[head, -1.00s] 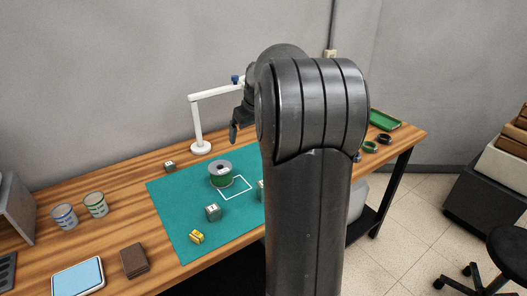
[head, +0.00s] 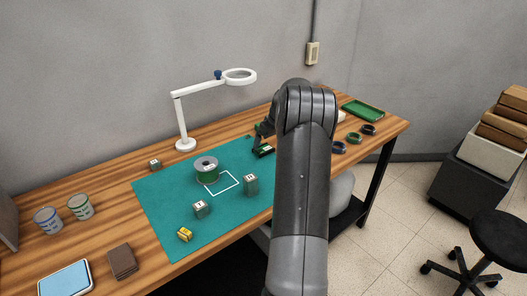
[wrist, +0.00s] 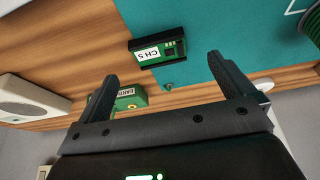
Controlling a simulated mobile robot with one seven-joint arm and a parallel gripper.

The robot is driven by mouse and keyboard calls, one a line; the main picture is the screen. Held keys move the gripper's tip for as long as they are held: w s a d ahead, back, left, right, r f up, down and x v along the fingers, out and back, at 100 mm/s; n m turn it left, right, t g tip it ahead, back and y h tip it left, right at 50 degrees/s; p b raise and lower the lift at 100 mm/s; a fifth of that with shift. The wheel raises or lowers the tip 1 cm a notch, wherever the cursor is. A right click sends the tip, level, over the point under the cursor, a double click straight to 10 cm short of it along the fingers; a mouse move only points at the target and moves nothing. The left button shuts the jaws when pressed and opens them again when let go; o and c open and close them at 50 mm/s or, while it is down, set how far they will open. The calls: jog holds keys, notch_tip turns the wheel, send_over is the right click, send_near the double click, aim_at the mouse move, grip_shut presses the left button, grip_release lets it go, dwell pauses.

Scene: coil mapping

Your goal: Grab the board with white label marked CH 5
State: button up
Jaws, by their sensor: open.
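The board marked CH 5 (wrist: 158,51) lies at the edge of the teal mat in the wrist view. It is a small green board between dark rails, with a white label at its left end. In the head view a dark and green piece (head: 264,150) beside my gripper looks like this board, partly hidden by the arm. My gripper (wrist: 163,72) is open, its two dark fingers on either side below the board in the wrist view, with nothing between them touching. In the head view my gripper (head: 259,139) is mostly hidden behind my arm.
A green block labelled EARTH (wrist: 131,97) stands near the left finger in the wrist view. A white magnifier lamp (head: 185,143) stands behind.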

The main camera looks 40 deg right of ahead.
aim_at(264, 149)
jog(key=x, duration=0.6)
jog(key=shift+w+d, duration=0.15)
jog(key=shift+w, duration=0.1)
jog(key=shift+r, duration=0.1)
jog(key=c, duration=1.1)
